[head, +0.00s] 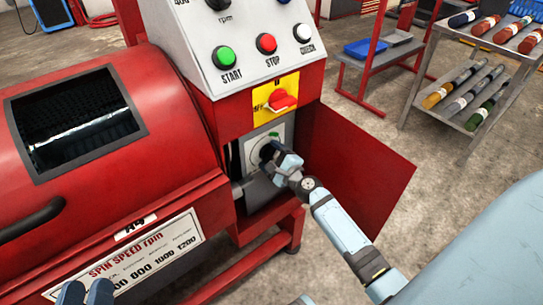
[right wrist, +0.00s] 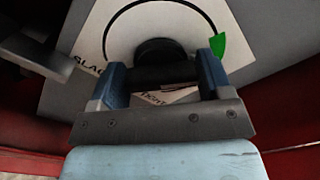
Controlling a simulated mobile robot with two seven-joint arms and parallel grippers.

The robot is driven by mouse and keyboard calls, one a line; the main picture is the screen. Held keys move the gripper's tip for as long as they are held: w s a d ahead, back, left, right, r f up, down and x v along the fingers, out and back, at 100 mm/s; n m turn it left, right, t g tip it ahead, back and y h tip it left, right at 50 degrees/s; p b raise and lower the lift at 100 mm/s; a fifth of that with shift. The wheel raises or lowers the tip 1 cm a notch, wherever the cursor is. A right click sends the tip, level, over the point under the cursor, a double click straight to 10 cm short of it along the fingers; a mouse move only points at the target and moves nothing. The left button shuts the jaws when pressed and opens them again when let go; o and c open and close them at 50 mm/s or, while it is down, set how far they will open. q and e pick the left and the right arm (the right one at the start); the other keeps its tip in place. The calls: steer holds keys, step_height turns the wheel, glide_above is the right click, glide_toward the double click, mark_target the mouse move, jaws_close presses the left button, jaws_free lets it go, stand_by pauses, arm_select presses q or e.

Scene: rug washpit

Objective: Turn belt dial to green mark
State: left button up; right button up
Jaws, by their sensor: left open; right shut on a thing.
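The belt dial is a round black knob (right wrist: 158,50) on a white plate (head: 254,146) inside an open compartment of the red machine. My right gripper (head: 276,158) is shut on the dial; in the right wrist view its two blue fingers (right wrist: 162,75) stand on either side of the knob. The green mark (right wrist: 218,46) is a wedge at the right end of a black arc on the plate, and partly printed "SLA" shows at the left. I cannot tell where the dial points. My left gripper (head: 86,291) is open and empty at the bottom left edge.
A red door (head: 358,170) stands open to the right of the compartment. Above are a red switch on yellow (head: 282,100) and the start (head: 224,57) and stop (head: 266,43) buttons. A grey bar (right wrist: 35,50) crosses left of the dial. A rack of rolls (head: 470,90) stands farther right.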

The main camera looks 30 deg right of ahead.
steer(key=o, duration=0.9)
arm_select(q)
step_height(320, 180, down, 3)
steer(key=shift+w+d+f+g+b, duration=0.1)
steer(key=shift+g+b, duration=0.6)
steer(key=shift+b, duration=0.4)
arm_select(e)
steer(key=s, duration=0.9)
steer(key=s+d, duration=0.1)
steer(key=s, duration=0.3)
steer(key=shift+s, duration=0.4)
